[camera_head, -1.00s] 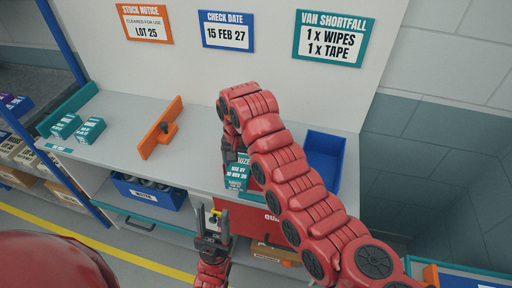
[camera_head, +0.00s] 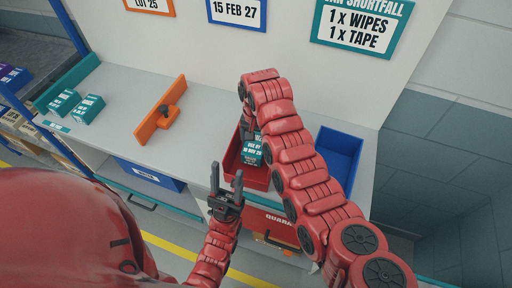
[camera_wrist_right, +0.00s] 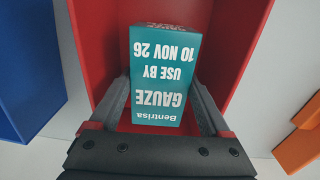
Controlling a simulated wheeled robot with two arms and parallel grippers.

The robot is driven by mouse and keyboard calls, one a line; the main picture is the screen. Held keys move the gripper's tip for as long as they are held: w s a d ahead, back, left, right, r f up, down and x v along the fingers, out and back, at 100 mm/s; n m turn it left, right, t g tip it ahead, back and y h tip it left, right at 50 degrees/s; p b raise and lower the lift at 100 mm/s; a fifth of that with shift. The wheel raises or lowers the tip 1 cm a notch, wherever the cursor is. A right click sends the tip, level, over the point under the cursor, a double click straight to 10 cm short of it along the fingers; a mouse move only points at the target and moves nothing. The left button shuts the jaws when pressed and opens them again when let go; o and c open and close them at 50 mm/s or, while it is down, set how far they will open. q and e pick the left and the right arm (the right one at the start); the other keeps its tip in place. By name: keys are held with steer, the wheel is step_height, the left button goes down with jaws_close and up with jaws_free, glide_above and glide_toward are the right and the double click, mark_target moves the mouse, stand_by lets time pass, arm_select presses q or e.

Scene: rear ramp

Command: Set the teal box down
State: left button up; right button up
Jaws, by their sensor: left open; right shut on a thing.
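The teal box (camera_head: 252,152) is a gauze carton marked "USE BY 10 NOV 26". It is within the opening of the red bin (camera_head: 232,162) on the counter, and the right wrist view shows its label upside down (camera_wrist_right: 165,75). My right gripper (camera_wrist_right: 160,108) is shut on the box, one finger on each side. In the head view the right arm partly hides this gripper and the bin. I cannot tell whether the box touches the bin's floor. My left gripper (camera_head: 227,178) is open and empty, in front of the red bin.
A blue bin (camera_head: 340,155) stands right of the red one, behind my right arm. An orange divider (camera_head: 160,112) stands on the counter to the left. Two teal boxes (camera_head: 88,109) lie farther left. The counter between divider and red bin is clear.

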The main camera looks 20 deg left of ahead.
mark_target(256, 149)
steer(key=f, duration=0.2)
steer(key=f+p, duration=0.1)
steer(key=shift+s, duration=0.25)
steer(key=shift+w+f, duration=0.1)
steer(key=shift+f, duration=0.1)
steer(key=o, duration=1.1)
steer(key=shift+f, duration=0.1)
steer(key=shift+c, duration=0.2)
steer(key=shift+o, duration=1.4)
